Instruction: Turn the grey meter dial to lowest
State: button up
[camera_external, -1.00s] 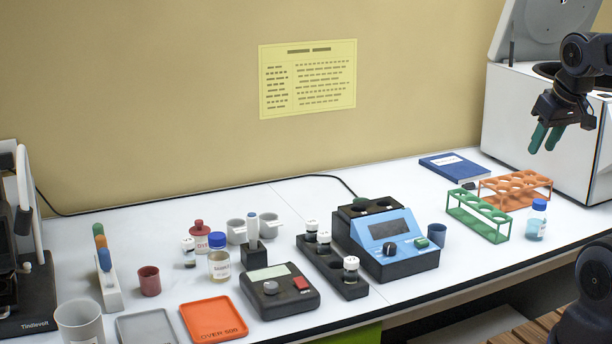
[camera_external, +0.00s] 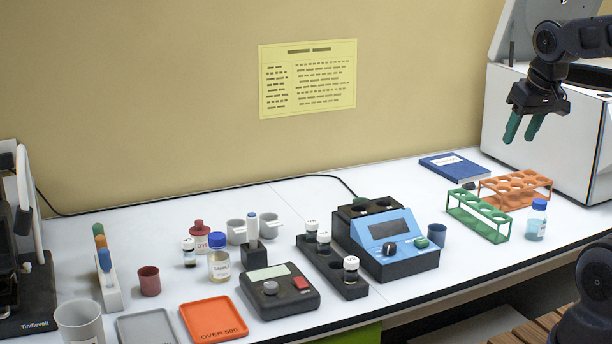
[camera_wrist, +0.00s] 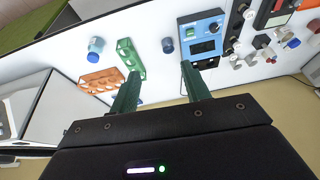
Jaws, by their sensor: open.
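The grey dial (camera_external: 270,287) is a small round knob on the black meter (camera_external: 285,305). The meter lies flat on the white table and has a pale display and a red button. Its dial faces up; its setting is too small to read. In the wrist view, the black meter (camera_wrist: 268,20) shows near the top right corner. My gripper (camera_external: 522,128) is open and empty, with green fingers, in the air above the right side of the table, far right of the meter. In the wrist view, its fingers (camera_wrist: 160,72) stand apart with nothing between them.
A blue device (camera_external: 395,228) with a black knob and a black vial rack (camera_external: 328,262) stand right of the meter. An orange tray (camera_external: 214,335) and an amber bottle (camera_external: 220,267) are left of it. Green (camera_external: 480,227) and orange racks stand at the right.

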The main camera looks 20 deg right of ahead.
jog(key=w+a+g, duration=0.1)
jog(key=w+a, duration=0.8)
jog(key=m+g, duration=0.2)
jog(key=g, duration=0.1)
send_over(271, 284)
notch_tip(271, 284, down, 19)
notch_tip(271, 284, down, 10)
jog(key=shift+r, duration=0.1)
jog(key=c, duration=1)
jog(key=shift+n, duration=0.3)
